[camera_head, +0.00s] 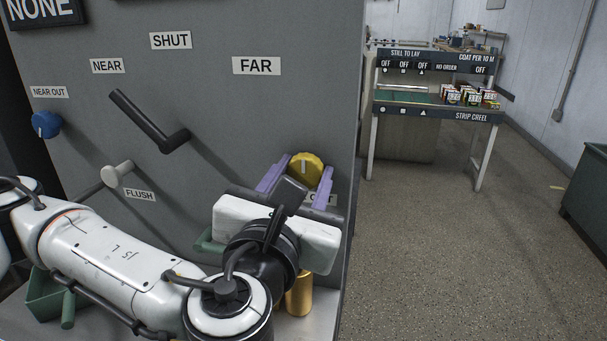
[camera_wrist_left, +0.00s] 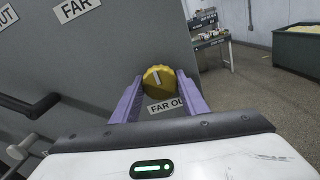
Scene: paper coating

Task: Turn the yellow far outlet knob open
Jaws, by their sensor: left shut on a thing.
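The yellow far outlet knob (camera_head: 306,169) sits on the right part of the grey panel (camera_head: 290,110), above a label that my gripper partly covers. My left gripper (camera_head: 298,172) has its two purple fingers on either side of the knob, shut on it. In the left wrist view the yellow knob (camera_wrist_left: 160,78) shows between the fingertips (camera_wrist_left: 158,82), with a pale mark line on its face. The label under it reads "FAR OU", the rest hidden. My right gripper is not in view.
A black lever (camera_head: 150,122) stands left on the panel under the NEAR, SHUT and FAR labels. A blue knob (camera_head: 46,124) and a pale flush knob (camera_head: 116,175) are further left. A brass cylinder (camera_head: 299,295) stands below my gripper.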

